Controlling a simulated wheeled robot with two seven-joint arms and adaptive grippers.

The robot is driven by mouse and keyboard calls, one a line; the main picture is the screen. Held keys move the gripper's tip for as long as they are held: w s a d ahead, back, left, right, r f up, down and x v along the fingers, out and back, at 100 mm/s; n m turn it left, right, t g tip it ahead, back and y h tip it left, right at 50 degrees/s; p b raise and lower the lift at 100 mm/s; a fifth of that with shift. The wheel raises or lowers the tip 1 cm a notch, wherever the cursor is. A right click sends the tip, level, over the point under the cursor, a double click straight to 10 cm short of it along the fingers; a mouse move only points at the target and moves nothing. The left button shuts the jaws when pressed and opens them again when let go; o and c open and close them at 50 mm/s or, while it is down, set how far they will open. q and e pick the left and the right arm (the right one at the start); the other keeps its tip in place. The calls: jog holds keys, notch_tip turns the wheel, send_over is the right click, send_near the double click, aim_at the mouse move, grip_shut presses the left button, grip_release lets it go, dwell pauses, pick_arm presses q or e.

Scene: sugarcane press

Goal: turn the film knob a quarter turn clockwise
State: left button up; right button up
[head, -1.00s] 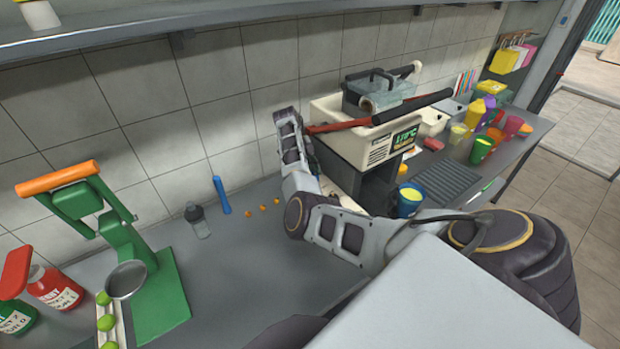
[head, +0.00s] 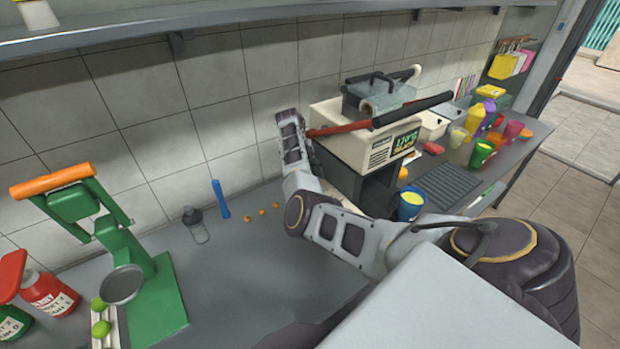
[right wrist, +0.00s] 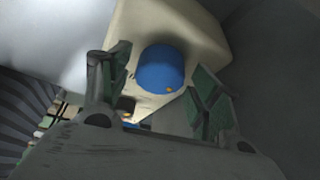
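The film knob (right wrist: 161,70) is a blue round knob with a small orange dot near its lower edge. It sits on a cream housing (right wrist: 200,28) in the right wrist view. My right gripper (right wrist: 160,68) is open, with one finger on each side of the knob. A gap shows on both sides; I cannot tell how deep the fingers reach around it. In the head view the cream sealing machine (head: 345,130) stands on the counter behind my right arm. The knob and right fingertips cannot be made out there. My left gripper is not in view.
A green press (head: 150,285) with an orange handle stands at the left. A drip tray (head: 448,185) and several cups are right of the machine. The counter between is mostly clear.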

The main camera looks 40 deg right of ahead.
jog(key=shift+r, duration=0.1)
dwell(0.3)
jog(key=v, duration=0.7)
dwell(0.3)
jog(key=shift+w+r, duration=0.1)
jog(key=shift+w, duration=0.05)
jog(key=shift+a, duration=0.15)
dwell(0.5)
